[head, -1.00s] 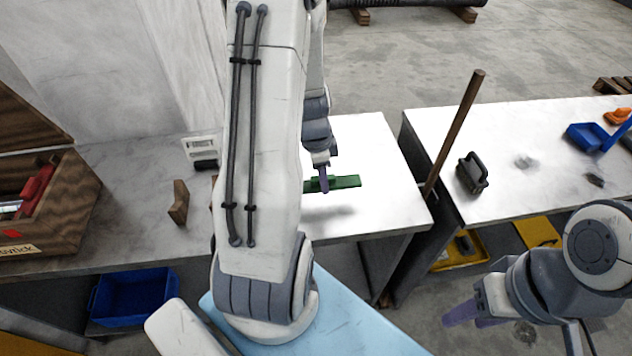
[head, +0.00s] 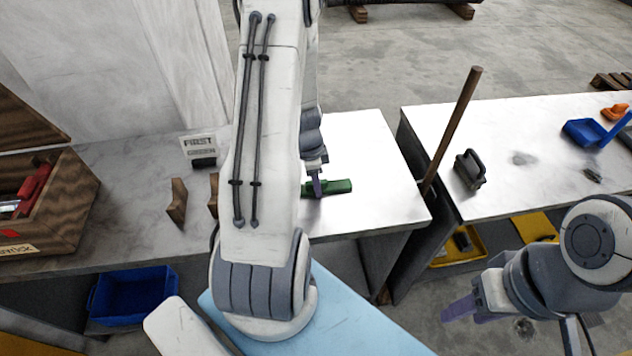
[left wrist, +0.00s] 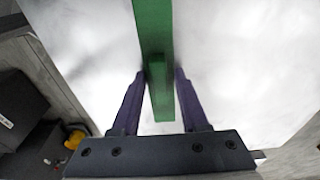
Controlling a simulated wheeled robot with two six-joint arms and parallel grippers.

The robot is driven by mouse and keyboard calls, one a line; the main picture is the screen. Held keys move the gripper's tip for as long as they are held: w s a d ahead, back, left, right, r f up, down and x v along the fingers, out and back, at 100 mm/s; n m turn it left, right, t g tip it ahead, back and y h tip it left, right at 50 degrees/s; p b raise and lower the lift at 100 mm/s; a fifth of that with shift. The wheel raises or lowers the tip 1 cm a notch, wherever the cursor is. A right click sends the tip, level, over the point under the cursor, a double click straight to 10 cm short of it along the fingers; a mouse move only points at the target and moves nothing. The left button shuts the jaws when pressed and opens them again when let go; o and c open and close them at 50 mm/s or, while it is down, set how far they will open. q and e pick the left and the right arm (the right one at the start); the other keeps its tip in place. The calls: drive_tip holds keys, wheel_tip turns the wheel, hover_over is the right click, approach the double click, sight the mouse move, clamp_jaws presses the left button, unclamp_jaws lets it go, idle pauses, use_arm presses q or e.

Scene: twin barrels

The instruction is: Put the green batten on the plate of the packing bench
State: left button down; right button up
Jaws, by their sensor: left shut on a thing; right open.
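The green batten (head: 338,186) is at the white-topped bench (head: 380,150) in the middle of the head view, partly hidden behind my left arm. My left gripper (head: 317,190) points down and is shut on the batten. In the left wrist view the batten (left wrist: 153,28) runs between the two purple fingers (left wrist: 160,75), with white surface beyond it. The batten looks very close to the white top; I cannot tell whether it touches. I cannot make out a plate separate from that top. My right gripper (head: 462,312) is open and empty at lower right, away from the benches.
A brown pole (head: 455,125) stands at the bench's right edge. The right bench holds a black handled block (head: 470,169) and a blue dustpan (head: 585,132). Left are a wooden block (head: 177,203), a small sign (head: 198,148) and a wooden toolbox (head: 60,205). White top right of the batten is clear.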

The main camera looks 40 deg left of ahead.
use_arm(q)
drive_tip(key=shift+c, duration=2.1)
unclamp_jaws()
